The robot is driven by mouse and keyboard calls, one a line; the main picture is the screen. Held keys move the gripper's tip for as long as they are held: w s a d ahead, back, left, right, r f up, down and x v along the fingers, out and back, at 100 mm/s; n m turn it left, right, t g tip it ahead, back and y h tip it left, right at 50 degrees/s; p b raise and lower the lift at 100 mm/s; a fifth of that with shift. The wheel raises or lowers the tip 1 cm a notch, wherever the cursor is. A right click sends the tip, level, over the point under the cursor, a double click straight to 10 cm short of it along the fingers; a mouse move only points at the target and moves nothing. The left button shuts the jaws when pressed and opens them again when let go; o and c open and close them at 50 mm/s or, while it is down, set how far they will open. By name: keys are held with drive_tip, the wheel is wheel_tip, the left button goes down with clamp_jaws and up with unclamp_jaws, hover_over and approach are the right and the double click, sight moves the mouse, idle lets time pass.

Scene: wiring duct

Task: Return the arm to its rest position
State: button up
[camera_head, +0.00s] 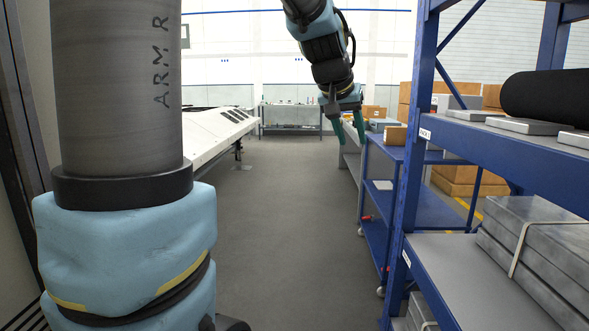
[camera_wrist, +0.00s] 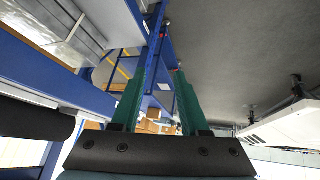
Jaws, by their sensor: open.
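My gripper (camera_head: 348,130) hangs from my arm at the upper middle of the head view, over the aisle beside the blue cart. Its two green fingers point down and stand apart, with nothing seen between them. In the wrist view the same green fingers (camera_wrist: 162,100) stand apart and empty, with the floor and blue shelving behind them. My blue-and-grey arm link, marked ARM R, fills the left of the head view.
A blue shelf rack (camera_head: 412,190) with metal bundles and a black roll (camera_head: 548,95) stands close on the right. A blue cart (camera_head: 385,205) stands just behind it. A white panel structure (camera_head: 205,135) is at left. The grey floor (camera_head: 285,240) between is clear.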

drive_tip(key=s+a+f+n+g+y, duration=0.1)
drive_tip(key=s+a+f+g+y, duration=0.1)
drive_tip(key=s+a+f, duration=0.5)
drive_tip(key=s+a+f+n+g+y+p, duration=0.1)
drive_tip(key=s+a+f+n+g+y, duration=0.1)
drive_tip(key=s+a+f, duration=0.5)
drive_tip(key=a+f, duration=0.5)
drive_tip(key=f, duration=0.2)
drive_tip(key=shift+s+a+f, duration=0.15)
drive_tip(key=shift+s+f, duration=0.05)
drive_tip(key=shift+s, duration=0.2)
